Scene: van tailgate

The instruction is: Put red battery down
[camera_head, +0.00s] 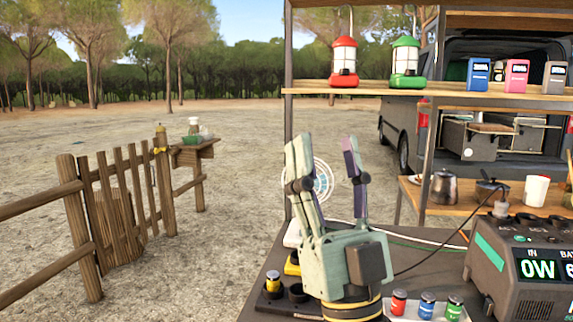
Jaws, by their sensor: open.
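The red battery (398,302) stands upright in the front row, at the left end of a pale holder (385,309). A blue battery (427,305) and a green battery (454,308) stand to its right. My gripper (325,155) is raised above the table, left of and higher than the red battery. Its two fingers are spread wide and point up, with nothing between them. The red battery is apart from the gripper. My gripper's body hides part of the table behind it.
A dark holder (297,293) with a yellow battery (272,281) is left of my gripper. A power station (530,265) with a display fills the right edge. A shelf (470,91) above carries a red lantern (344,62), a green lantern (405,62) and several small boxes. Cables cross the table.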

